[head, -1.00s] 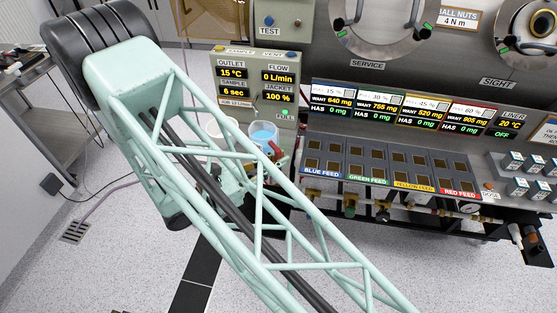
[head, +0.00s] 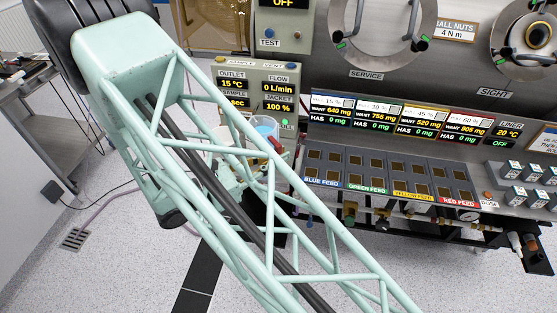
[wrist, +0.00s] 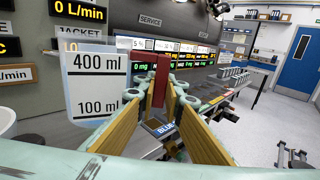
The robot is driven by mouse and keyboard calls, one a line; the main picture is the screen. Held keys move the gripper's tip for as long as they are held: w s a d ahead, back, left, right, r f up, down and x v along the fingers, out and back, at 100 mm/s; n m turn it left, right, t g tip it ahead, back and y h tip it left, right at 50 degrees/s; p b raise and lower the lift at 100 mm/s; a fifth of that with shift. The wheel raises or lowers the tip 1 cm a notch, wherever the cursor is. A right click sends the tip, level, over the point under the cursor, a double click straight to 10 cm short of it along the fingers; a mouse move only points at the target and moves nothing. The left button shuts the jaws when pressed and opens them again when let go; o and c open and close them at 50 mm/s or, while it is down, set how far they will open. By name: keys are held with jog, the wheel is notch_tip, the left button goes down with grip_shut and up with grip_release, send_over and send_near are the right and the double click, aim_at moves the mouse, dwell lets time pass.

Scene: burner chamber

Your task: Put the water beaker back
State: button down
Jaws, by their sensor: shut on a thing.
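The water beaker (wrist: 95,85) is clear, with 400 ml and 100 ml marks, and stands about upright at the left of the wrist view. In the head view its blue water (head: 265,127) shows just behind my arm, in front of the outlet and flow panel. A red block (wrist: 161,78), seemingly the beaker's handle, sits between the yellow-padded fingers of my gripper (wrist: 159,100). The fingers are shut on it. In the head view the arm's lattice hides most of the gripper and the lower part of the beaker.
A white round vessel (wrist: 7,121) stands at the left edge of the wrist view, close to the beaker. The outlet and flow panel (head: 257,88) is right behind. The feed console (head: 390,180) lies to the right. Open floor (head: 110,270) shows at lower left.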

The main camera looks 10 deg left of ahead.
jog(key=s+p, duration=0.1)
jog(key=s, duration=1.8)
jog(key=shift+d, duration=0.3)
dwell(0.5)
jog(key=shift+s, duration=0.3)
jog(key=shift+w+f, duration=0.1)
jog(key=shift+f, duration=0.05)
dwell(0.7)
